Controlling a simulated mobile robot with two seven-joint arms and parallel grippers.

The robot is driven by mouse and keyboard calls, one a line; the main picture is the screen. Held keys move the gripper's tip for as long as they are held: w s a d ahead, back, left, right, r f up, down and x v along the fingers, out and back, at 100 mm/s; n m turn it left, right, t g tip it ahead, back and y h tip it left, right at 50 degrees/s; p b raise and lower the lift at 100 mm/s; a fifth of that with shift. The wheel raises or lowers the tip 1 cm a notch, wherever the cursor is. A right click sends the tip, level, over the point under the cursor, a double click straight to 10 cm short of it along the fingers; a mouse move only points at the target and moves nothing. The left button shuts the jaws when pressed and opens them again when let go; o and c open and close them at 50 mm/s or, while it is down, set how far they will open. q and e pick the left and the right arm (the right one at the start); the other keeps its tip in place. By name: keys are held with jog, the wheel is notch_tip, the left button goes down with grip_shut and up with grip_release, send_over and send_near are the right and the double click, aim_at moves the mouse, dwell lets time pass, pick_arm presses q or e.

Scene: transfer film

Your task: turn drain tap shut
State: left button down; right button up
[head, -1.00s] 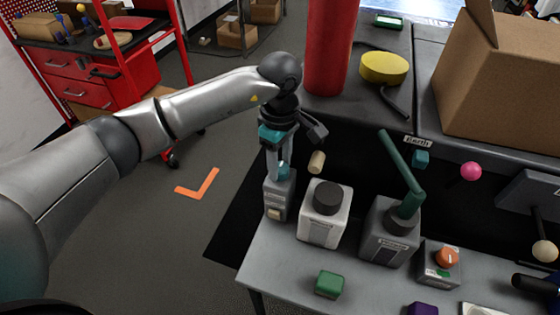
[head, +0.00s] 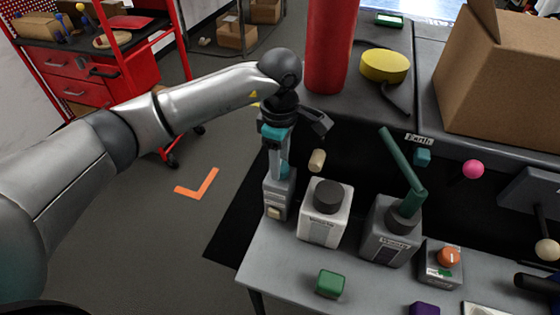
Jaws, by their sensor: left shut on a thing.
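My left gripper (head: 285,172) points down at the top of a narrow grey box (head: 277,203) at the left end of the grey bench. It is shut on a small teal-blue piece (head: 290,172) on top of that box, mostly hidden by the fingers. I cannot tell for sure that this piece is the drain tap, nor read its angle. Beside it are a white box with a black round knob (head: 328,197) and a grey box with a long green lever (head: 403,160) tilted up to the left. My right gripper is not recognizable in view.
A small box with an orange knob (head: 448,257), a green block (head: 331,284) and a purple block (head: 425,309) are on the bench (head: 290,262). Behind stand a red cylinder (head: 330,50), a yellow disc (head: 384,67) and a cardboard box (head: 505,85). Open floor lies left.

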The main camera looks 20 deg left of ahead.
pick_arm(q)
jog(key=n, duration=0.3)
jog(key=shift+n+b, duration=0.4)
jog(key=n, duration=0.4)
jog(key=shift+n+b, duration=0.3)
jog(key=shift+b, duration=0.1)
jog(key=n, duration=0.3)
jog(key=shift+n, duration=2.1)
jog(key=shift+c, duration=1.8)
grip_release()
